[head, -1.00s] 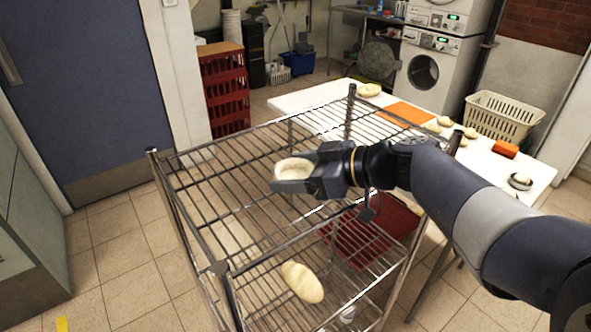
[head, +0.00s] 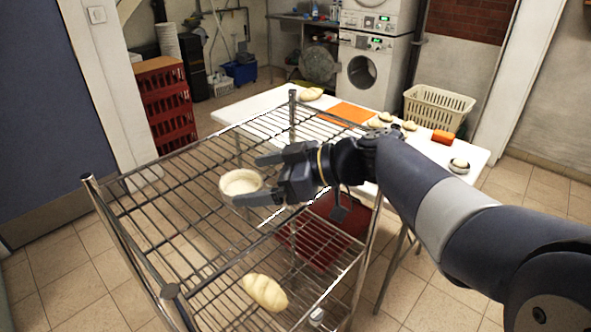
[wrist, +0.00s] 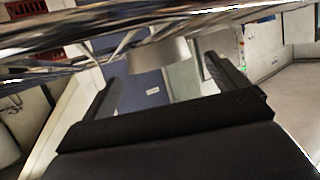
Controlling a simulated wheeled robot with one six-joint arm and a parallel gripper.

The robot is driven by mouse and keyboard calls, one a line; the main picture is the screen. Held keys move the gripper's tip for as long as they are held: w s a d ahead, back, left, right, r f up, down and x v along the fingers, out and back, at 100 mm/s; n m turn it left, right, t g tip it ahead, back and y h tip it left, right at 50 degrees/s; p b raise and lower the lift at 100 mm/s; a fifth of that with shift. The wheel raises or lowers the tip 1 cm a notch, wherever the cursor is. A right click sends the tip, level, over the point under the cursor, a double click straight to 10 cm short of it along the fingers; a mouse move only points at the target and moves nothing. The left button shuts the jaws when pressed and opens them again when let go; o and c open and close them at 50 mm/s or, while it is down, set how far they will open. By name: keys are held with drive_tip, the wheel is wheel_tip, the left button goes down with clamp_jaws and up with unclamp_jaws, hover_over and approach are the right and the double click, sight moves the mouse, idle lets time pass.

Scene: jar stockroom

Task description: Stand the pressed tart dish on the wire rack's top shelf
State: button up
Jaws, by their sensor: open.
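The tart dish (head: 240,184), a small pale round dish, stands upright on the top shelf of the wire rack (head: 165,205). My gripper (head: 257,180) is open, with its two fingers spread at the dish's right side and apart from its body. In the wrist view the dish (wrist: 158,55) shows ahead, beyond and between the open fingers (wrist: 160,82). The dish's inside is only partly seen.
A loaf-shaped piece of dough (head: 265,292) lies at the rack's near end, seemingly on a lower level. Free shelf room lies left of the dish.

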drive_tip(key=v, duration=0.8)
